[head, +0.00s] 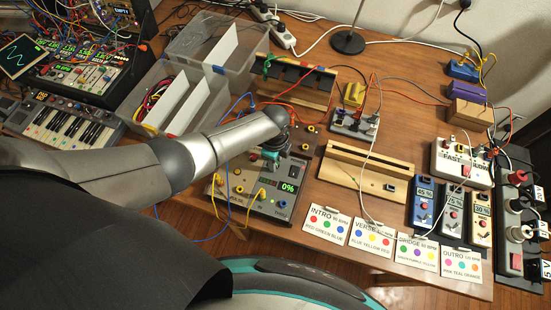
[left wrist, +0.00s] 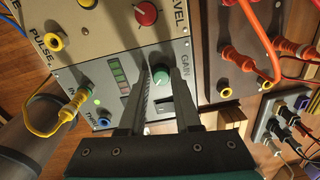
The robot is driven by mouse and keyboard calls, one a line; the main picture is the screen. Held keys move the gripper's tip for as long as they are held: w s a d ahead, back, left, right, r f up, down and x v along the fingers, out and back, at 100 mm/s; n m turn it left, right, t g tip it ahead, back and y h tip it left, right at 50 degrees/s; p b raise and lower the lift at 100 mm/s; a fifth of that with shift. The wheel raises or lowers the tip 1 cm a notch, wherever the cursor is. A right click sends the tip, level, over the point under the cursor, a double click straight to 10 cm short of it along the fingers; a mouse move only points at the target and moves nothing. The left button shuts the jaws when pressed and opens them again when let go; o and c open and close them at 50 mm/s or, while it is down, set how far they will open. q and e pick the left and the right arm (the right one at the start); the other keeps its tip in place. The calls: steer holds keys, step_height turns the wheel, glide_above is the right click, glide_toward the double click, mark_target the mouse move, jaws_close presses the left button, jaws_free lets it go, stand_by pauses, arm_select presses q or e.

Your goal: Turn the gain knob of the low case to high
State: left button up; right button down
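The low case (left wrist: 72,78) is a grey panel in the left wrist view, with IN and THRU jacks, a small green and red meter (left wrist: 119,78) and the GAIN label. The knob's pointer is too small to read. In the head view my left gripper (head: 271,152) is over the grey cases, hiding the knob. A display (head: 289,187) there reads 0%. My right gripper is not in view.
In the left wrist view a taller panel with a red LEVEL knob (left wrist: 146,13) borders the low case, and orange plugs (left wrist: 233,54) stand to the right. Yellow cables (head: 220,207) loop at the front. A wooden rack (head: 365,170) and printed cards (head: 326,225) lie to the right.

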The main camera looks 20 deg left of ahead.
arm_select(q)
steer(key=o, duration=0.3)
steer(key=shift+o, duration=0.2)
steer(key=shift+r, duration=0.15)
step_height(320, 180, up, 15)
steer(key=p, duration=0.4)
steer(key=shift+s, duration=0.2)
stand_by(0.3)
